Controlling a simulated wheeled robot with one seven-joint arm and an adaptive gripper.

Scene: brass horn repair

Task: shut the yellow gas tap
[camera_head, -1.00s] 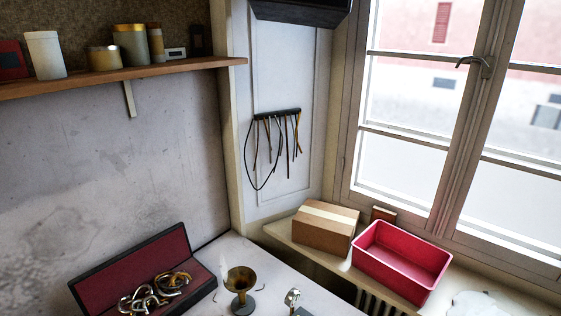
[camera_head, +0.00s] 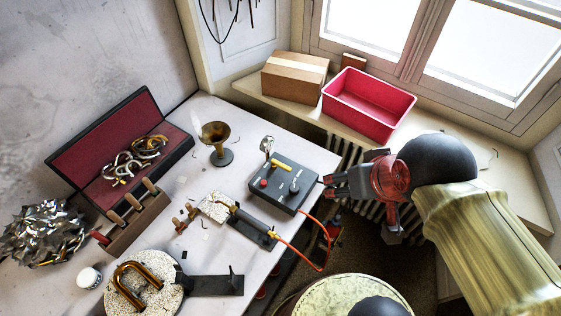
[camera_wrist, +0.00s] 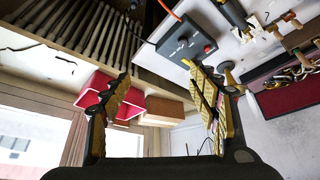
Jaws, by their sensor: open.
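The yellow gas tap (camera_head: 281,165) is a small yellow lever on top of a dark grey box (camera_head: 264,199) near the bench's right edge. The box also carries a red button and a dark knob. In the wrist view the yellow lever (camera_wrist: 187,62) shows small on the box (camera_wrist: 170,46), beyond my fingers. My gripper (camera_head: 327,187) is open and empty, just right of the box in the head view. Its two fingers (camera_wrist: 162,85) stand wide apart in the wrist view. I cannot tell whether a fingertip touches the box.
An orange hose (camera_head: 318,240) loops off the bench to a torch (camera_head: 252,225). A brass cup (camera_head: 216,143) stands behind the box. A pink bin (camera_head: 368,104) and a cardboard box (camera_head: 294,77) sit on the sill. A radiator (camera_head: 345,152) is below the sill.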

